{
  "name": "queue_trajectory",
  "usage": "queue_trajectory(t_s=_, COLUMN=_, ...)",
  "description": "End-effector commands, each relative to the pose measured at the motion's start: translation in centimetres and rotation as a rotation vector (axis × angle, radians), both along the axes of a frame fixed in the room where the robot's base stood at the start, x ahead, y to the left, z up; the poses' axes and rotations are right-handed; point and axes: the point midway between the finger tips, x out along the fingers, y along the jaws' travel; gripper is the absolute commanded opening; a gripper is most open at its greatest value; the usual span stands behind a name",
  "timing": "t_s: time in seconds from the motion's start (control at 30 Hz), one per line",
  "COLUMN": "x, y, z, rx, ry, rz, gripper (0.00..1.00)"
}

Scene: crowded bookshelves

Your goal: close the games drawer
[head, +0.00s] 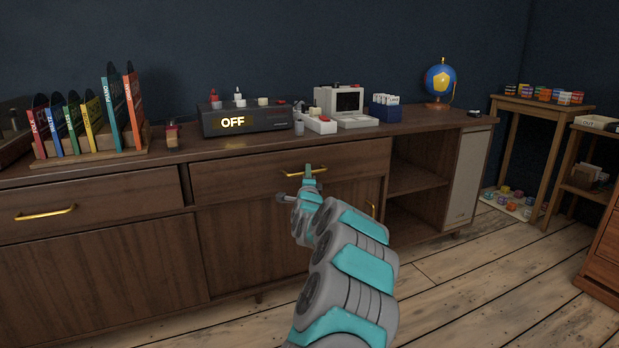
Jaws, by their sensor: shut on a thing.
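A long dark wooden cabinet has two drawers in view, a left drawer (110,198) and a right drawer (240,185). No label shows which is the games drawer. The right drawer's brass handle (290,174) is partly hidden by my gripper (306,180), which is shut on it. My arm reaches up from the bottom of the view and hides part of the cabinet front. The left drawer has a brass handle (46,213) and nothing touches it. Both drawer fronts look nearly flush; I cannot tell whether either stands slightly out.
The cabinet top holds a row of coloured books (90,125), a dark box reading OFF (245,120), a pale computer-like device (345,105) and a globe (440,83). An open shelf bay (415,180) lies right of the drawers. Wooden floor (450,270) is clear at right.

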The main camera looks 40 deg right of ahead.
Motion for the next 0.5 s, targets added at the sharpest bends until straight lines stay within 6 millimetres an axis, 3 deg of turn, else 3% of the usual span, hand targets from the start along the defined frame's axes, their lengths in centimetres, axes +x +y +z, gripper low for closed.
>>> queue_trajectory(t_s=0.4, x=0.98, y=-0.1, z=-0.28, rx=0.003, ry=0.006, rz=0.002, gripper=0.0)
queue_trajectory(t_s=0.43, x=0.99, y=-0.09, z=-0.29, rx=0.003, ry=0.006, rz=0.002, gripper=0.17)
queue_trajectory(t_s=0.5, x=0.98, y=-0.1, z=-0.24, rx=0.002, ry=0.006, rz=0.002, gripper=0.25)
